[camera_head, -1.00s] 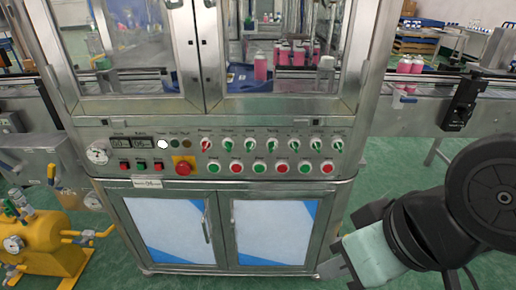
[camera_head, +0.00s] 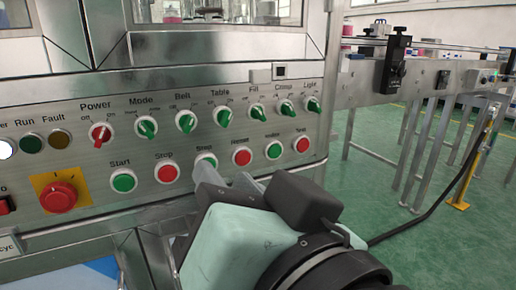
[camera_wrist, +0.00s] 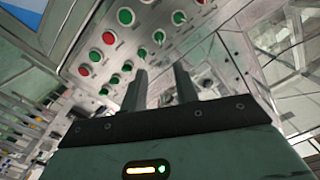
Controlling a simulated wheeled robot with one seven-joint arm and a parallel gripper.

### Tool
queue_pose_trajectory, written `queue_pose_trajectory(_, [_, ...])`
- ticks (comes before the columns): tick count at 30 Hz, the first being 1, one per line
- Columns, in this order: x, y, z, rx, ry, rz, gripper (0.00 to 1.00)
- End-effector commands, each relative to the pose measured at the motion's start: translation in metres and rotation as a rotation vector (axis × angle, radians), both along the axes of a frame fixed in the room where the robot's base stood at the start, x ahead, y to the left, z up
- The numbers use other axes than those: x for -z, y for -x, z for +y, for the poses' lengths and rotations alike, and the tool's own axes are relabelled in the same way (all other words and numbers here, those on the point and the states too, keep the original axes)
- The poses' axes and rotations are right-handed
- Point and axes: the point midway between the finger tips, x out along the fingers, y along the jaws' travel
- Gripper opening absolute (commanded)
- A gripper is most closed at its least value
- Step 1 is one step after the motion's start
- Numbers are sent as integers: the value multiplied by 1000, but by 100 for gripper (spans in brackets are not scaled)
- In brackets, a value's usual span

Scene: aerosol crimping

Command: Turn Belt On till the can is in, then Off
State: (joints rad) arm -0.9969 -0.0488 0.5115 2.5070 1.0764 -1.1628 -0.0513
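The Belt switch (camera_head: 186,121) is a green rotary knob in the upper row of the steel control panel, between the Mode knob (camera_head: 147,127) and the Table knob (camera_head: 222,117). I cannot tell its setting for sure. My gripper (camera_head: 222,184) is in front of the panel, low and to the right of the Belt knob, overlapping the Step button's area. In the wrist view my gripper's two fingers (camera_wrist: 161,78) stand apart with nothing between them, pointing at the panel. No can is clearly seen on the belt; the machine's inside is mostly cut off.
Below the knobs runs a row of green and red push buttons, with Start (camera_head: 123,181) at its left. A red emergency stop (camera_head: 58,197) on a yellow plate is at the left. The conveyor (camera_head: 430,68) extends right. Green floor is open at the right.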

Motion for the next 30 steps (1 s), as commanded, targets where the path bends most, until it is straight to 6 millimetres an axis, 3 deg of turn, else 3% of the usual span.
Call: queue_pose_trajectory(30, [-5, -23, 13, 16, -6, -11, 30])
